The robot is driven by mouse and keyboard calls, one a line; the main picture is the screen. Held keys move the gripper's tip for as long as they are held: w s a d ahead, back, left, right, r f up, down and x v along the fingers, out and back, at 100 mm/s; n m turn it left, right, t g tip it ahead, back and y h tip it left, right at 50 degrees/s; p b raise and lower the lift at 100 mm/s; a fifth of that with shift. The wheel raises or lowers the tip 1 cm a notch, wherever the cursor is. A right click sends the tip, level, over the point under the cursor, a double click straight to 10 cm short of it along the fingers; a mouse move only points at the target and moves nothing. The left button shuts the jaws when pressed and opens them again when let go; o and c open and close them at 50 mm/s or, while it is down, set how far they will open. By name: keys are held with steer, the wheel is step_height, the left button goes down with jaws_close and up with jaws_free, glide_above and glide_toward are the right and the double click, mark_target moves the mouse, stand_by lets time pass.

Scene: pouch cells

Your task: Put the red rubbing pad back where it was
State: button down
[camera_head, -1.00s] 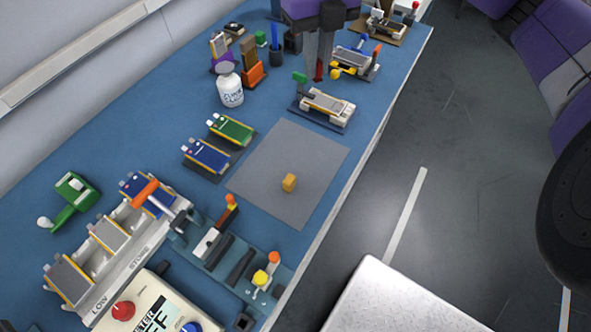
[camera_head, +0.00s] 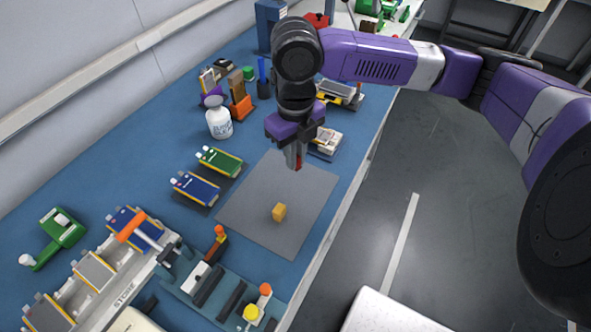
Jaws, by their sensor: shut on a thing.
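My gripper (camera_head: 295,164) points down over the far part of the grey mat (camera_head: 250,225). Its fingers are shut on the red rubbing pad (camera_head: 299,162), of which only a small red strip shows between them. The pad is held above the mat; the exact height is hard to tell.
Green (camera_head: 219,161) and blue (camera_head: 196,188) pouch cells lie left of the mat. A white bottle (camera_head: 218,122) stands behind them. A white device (camera_head: 327,141) is just right of the gripper. The mat's middle is mostly clear.

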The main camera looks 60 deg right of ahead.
mark_target(295, 181)
steer(key=shift+f, duration=2.55)
steer(key=shift+f+b, duration=0.1)
steer(key=shift+b, duration=0.2)
steer(key=c, duration=1.5)
jaws_free()
steer(key=shift+o, duration=0.2)
step_height(295, 181, up, 12)
steer(key=shift+r+p, duration=0.15)
steer(key=shift+p, duration=0.45)
